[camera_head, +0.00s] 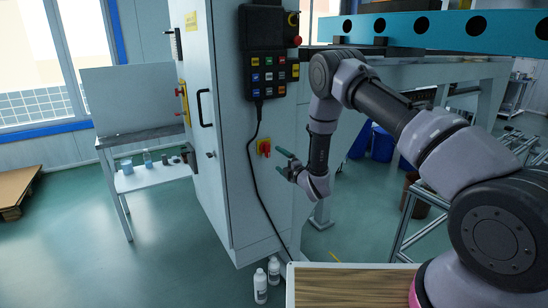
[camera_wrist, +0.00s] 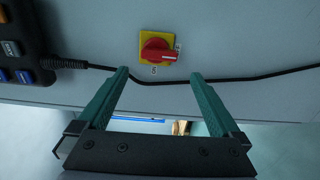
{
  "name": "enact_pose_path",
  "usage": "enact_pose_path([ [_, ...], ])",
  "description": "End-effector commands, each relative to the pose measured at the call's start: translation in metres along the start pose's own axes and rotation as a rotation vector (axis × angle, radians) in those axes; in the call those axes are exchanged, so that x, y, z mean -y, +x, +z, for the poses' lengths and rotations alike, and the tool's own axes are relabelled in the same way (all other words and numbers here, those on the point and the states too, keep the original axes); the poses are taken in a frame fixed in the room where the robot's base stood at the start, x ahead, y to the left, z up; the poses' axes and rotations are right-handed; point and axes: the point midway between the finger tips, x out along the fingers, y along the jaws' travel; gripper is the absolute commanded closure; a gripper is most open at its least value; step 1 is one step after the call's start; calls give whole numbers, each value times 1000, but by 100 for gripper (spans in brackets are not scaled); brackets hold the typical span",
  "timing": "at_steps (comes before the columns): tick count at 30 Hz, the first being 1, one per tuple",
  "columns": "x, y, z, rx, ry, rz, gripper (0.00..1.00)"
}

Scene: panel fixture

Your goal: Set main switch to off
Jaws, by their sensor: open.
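The main switch (camera_head: 264,147) is a red rotary knob on a yellow square plate on the side of the grey cabinet. In the wrist view the red knob (camera_wrist: 158,54) shows at top centre, with its pointer end toward the right. Small white labels stand right of and below the knob, too small to read surely. My gripper (camera_head: 283,161) is right of the switch and apart from it. Its green fingers (camera_wrist: 160,76) are open and empty, with the knob seen beyond the gap between their tips.
A black control pendant (camera_head: 268,55) with coloured buttons hangs above the switch on the cabinet (camera_head: 222,130). Its black cable (camera_wrist: 215,80) runs past just below the switch. White bottles (camera_head: 261,285) stand on the floor below. A wooden-topped surface (camera_head: 350,285) is in front.

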Motion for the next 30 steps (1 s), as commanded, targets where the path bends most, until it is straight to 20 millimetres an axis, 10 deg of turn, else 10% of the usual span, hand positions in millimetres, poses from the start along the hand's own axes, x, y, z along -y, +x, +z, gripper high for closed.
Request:
enact_pose_path([
  [19, -6, -26, 4, 10, 13, -1, 0],
  [30, -152, -28, 96, 268, 424, -85, 0],
])
